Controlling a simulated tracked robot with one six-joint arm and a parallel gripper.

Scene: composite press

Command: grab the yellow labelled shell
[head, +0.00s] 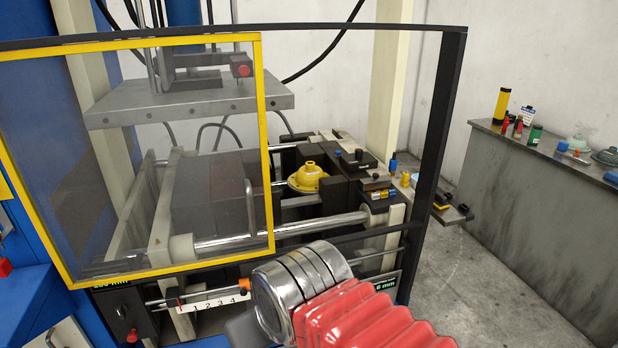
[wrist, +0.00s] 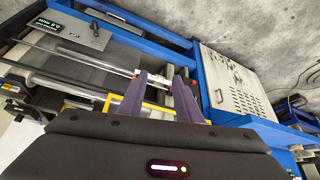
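A yellow bell-shaped shell (head: 308,178) sits in the press against dark blocks, above the horizontal bars, right of the yellow-framed guard. No label on it can be made out at this size. I cannot pick it out in the wrist view. In the wrist view my gripper (wrist: 160,88) has two dark purple fingers spread apart, with nothing seen held between them. In the head view my metal wrist and red sleeve are in front of the press, below the shell and well apart from it; the fingertips are not clearly visible there.
The yellow-framed clear guard (head: 268,150) covers the press's left part; the right part is uncovered. A dark frame post (head: 436,150) stands right of the shell. A small shelf (head: 440,208) with small parts juts out there. A grey bench (head: 545,170) with bottles stands far right.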

